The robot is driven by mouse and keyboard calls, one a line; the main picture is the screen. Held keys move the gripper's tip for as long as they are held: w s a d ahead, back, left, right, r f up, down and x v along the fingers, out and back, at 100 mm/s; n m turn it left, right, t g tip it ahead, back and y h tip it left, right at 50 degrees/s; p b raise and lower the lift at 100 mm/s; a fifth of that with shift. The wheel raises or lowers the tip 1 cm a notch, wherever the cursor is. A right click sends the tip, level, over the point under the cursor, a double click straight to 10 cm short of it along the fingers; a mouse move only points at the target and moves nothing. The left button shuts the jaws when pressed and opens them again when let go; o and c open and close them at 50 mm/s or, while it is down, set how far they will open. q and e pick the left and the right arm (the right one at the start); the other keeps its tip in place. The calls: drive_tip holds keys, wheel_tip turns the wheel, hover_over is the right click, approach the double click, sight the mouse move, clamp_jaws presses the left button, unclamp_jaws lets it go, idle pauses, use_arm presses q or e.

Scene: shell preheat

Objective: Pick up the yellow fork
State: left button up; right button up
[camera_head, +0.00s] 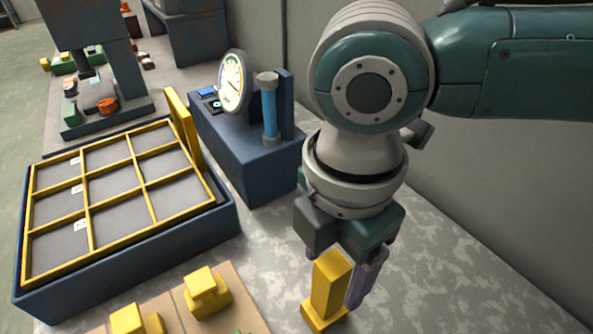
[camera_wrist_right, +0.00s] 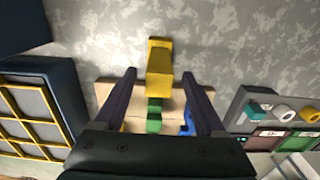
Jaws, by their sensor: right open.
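A yellow blocky piece, which I take for the yellow fork (camera_head: 328,284), stands on the grey mottled table at the lower middle of the head view. It has a tall body and a wider foot. In the right wrist view the yellow fork (camera_wrist_right: 159,62) lies between and just beyond my fingertips. My right gripper (camera_head: 345,282) points down at it, open, its purple fingers apart. In the right wrist view my right gripper (camera_wrist_right: 158,75) shows a gap on either side of the piece. Contact cannot be told. My left gripper is not in view.
A tan board (camera_head: 250,318) holds more yellow pieces (camera_head: 205,293) at the lower left. A blue tray with a yellow grid (camera_head: 88,225) stands left. A blue block (camera_head: 245,150) with a gauge (camera_head: 233,82) stands behind. The table right of my gripper is clear.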

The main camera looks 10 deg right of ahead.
wheel_tip(320, 180, down, 6)
drive_tip(key=shift+r+b, duration=0.1)
drive_tip(key=shift+b, duration=0.3)
clamp_jaws()
idle(0.4)
drive_tip(key=shift+w, duration=0.1)
idle(0.7)
